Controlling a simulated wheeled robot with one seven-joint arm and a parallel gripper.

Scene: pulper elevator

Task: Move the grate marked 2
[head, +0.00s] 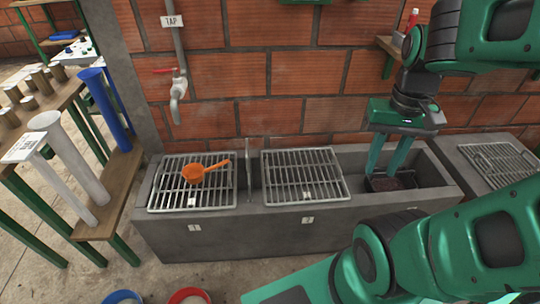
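The grate marked 2 (304,175) is a grey metal barred grate lying flat over the middle bay of the concrete trough (255,222). A small white tag sits on its front bars, and a "2" label (308,220) is on the trough wall below. My gripper (381,173) is to the right of this grate, pointing down over the uncovered right bay. Its two green fingers are apart and reach down into that bay, with no grate between them. Dark reddish material (384,184) shows at the fingertips; whether they touch it I cannot tell.
The left grate (165,188), above a "1" label, carries an orange scoop (205,171). Another grate (497,160) lies on the concrete at far right. A tap (177,90) hangs from the brick wall. A wooden bench (115,190) with pipes stands at left.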

